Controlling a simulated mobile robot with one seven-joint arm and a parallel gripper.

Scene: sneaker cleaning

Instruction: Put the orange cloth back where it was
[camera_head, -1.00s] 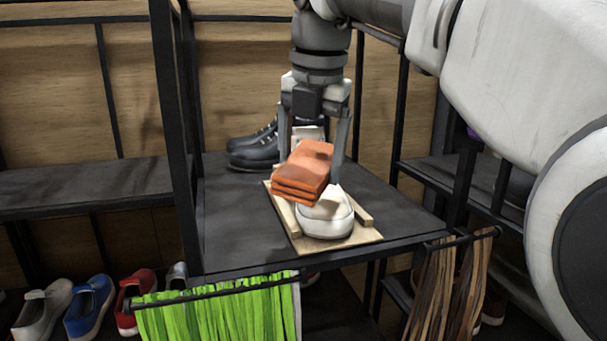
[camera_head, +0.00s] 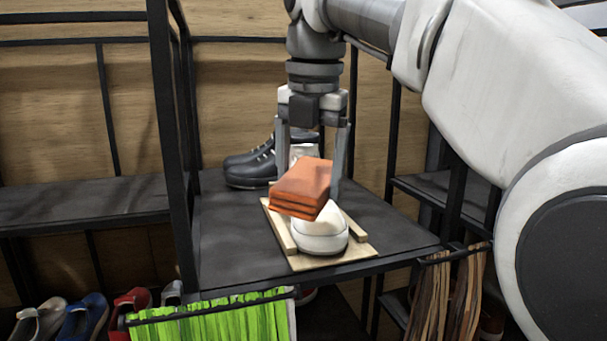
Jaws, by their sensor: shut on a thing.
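The folded orange cloth (camera_head: 302,187) is held in my gripper (camera_head: 312,185), one finger at its far left and the other at its right. The sneaker sits toe forward on a light wooden board with side rails (camera_head: 335,258), on the dark shelf (camera_head: 225,255). The cloth hides the sneaker's middle.
Black boots (camera_head: 250,168) stand behind on the same shelf. Black frame posts (camera_head: 172,150) rise at the left. Bright green cloths (camera_head: 215,325) and brown strips (camera_head: 440,295) hang at the front. Several shoes sit below left. The shelf's left part is clear.

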